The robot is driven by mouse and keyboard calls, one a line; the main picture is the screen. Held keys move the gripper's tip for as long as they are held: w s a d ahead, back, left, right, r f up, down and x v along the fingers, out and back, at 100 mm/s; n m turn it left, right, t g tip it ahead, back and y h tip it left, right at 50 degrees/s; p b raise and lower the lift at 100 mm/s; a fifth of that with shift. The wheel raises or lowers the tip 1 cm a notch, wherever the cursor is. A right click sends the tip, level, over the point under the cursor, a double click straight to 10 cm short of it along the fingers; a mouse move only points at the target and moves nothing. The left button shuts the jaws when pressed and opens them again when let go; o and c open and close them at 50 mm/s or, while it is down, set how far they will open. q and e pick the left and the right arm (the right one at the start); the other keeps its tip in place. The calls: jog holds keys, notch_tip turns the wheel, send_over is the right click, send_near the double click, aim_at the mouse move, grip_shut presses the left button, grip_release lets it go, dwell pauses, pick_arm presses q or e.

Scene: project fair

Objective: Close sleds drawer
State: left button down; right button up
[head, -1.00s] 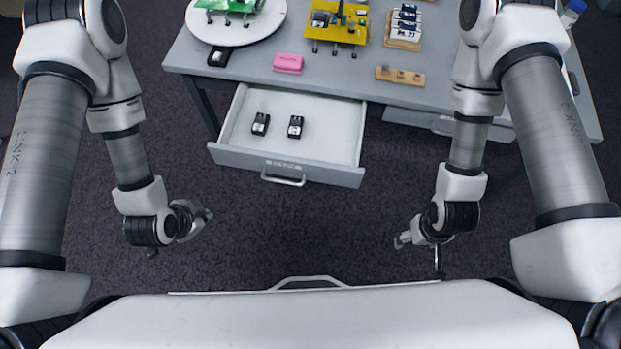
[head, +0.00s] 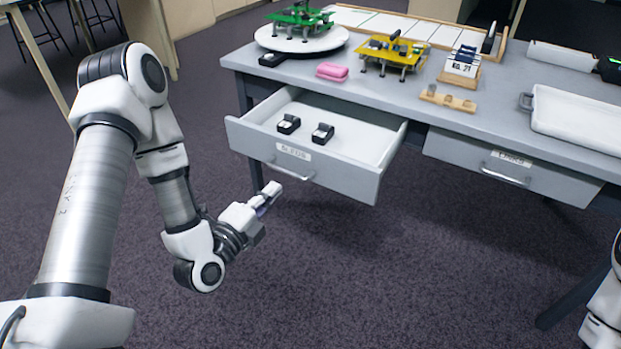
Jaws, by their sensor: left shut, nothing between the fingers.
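The sleds drawer (head: 345,180) is pulled out from the grey table in the head view. Its front faces me and carries a label that reads SLEDS and a metal bar handle (head: 290,171). Two small black-and-white sleds lie inside, one on the left (head: 288,124) and one on the right (head: 322,134). My left gripper (head: 270,198) is shut and empty, in front of and below the left part of the drawer front, and looks apart from it. Of my right arm only a part shows at the right edge; its gripper is out of view.
A second drawer (head: 570,186) to the right is shut. The grey table (head: 400,95) holds a white turntable (head: 300,43) with a green device, a yellow device (head: 393,50), a pink case (head: 332,71), a wooden block (head: 447,99) and a white tray (head: 580,122). The floor in front is clear.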

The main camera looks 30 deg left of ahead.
pick_arm(q)
jog(key=b, duration=0.9)
send_near(311, 150)
jog(key=w+b, duration=0.1)
jog(key=w, duration=0.6)
jog(key=shift+w+d+f+b, duration=0.1)
jog(key=shift+d+b, duration=0.1)
jog(key=shift+b, duration=0.1)
pick_arm(e)
notch_tip(311, 150, down, 11)
pick_arm(q)
jog(key=shift+w, duration=0.1)
pick_arm(e)
jog(key=shift+s, duration=0.1)
